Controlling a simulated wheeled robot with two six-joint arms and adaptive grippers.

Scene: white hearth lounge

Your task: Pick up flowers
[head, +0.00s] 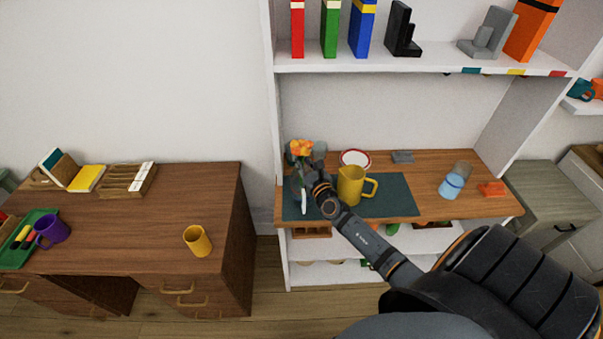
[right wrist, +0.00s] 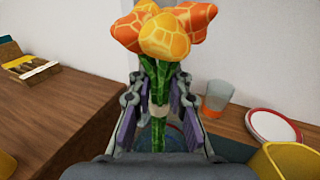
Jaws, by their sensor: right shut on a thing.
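Orange and yellow flowers (head: 301,147) with green stems stand at the left end of the wooden shelf counter. In the right wrist view the flower heads (right wrist: 165,30) rise above my right gripper (right wrist: 158,105). Its two fingers are shut on the green stems, around a pale band. In the head view my right gripper (head: 306,180) reaches in from the lower right to the flowers and partly hides the stems. What is below the stems is hard to make out. My left gripper is not in view.
A yellow pitcher (head: 350,186) stands just right of my right gripper on a dark green mat (head: 397,200). A red-rimmed plate (head: 355,158) lies behind it. A shelf board (head: 430,62) with books overhangs the counter. A desk (head: 150,225) with a yellow cup (head: 197,241) stands left.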

